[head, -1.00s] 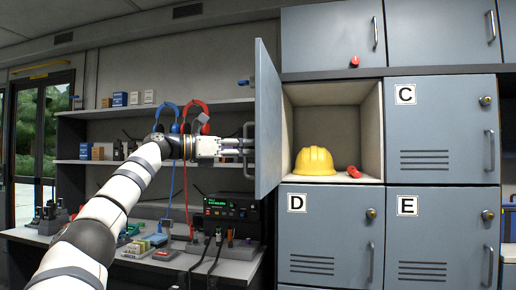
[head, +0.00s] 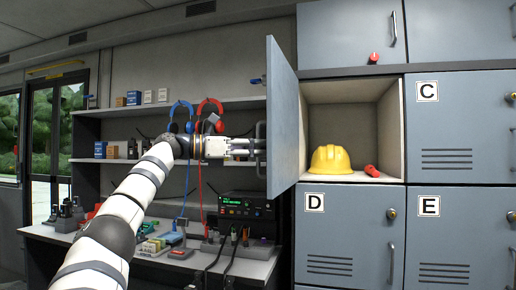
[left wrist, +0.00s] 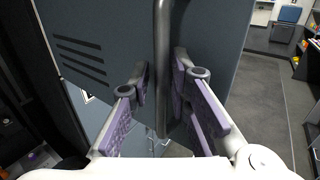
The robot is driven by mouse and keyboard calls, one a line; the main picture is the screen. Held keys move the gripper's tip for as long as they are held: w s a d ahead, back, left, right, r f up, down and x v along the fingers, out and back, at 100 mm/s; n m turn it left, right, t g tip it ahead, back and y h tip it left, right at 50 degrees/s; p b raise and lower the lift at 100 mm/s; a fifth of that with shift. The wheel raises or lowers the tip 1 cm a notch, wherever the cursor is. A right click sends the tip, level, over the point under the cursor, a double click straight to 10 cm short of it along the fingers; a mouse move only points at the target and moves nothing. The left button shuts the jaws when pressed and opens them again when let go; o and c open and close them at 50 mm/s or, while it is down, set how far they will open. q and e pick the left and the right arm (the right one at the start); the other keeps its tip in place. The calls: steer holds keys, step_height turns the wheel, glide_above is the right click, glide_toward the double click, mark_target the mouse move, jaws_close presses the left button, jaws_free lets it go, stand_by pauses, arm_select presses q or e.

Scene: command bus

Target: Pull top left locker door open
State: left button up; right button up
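The top left locker door (head: 285,120) is grey-blue and stands swung wide open, edge towards me, showing the cubby (head: 350,105) behind it. Its vertical bar handle (head: 261,150) is on the door's outer face, on the left side. My left gripper (head: 258,147) is at this handle. In the left wrist view, the handle (left wrist: 162,65) runs between the fingertips of my left gripper (left wrist: 160,75), which are parted, one on each side, with small gaps showing. My right gripper is in neither view.
A yellow hard hat (head: 330,159) and a red object (head: 372,171) sit in the cubby. Closed lockers surround it. A workbench (head: 215,262) with tools and a shelf (head: 150,160) stand behind my left arm. Open floor (left wrist: 262,95) shows in the left wrist view.

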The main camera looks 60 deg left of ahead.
arm_select(q)
steer(key=shift+r, duration=0.1)
steer(key=shift+s, duration=0.15)
steer(key=v, duration=1.1)
steer(key=shift+s+a, duration=0.15)
steer(key=shift+s, duration=0.25)
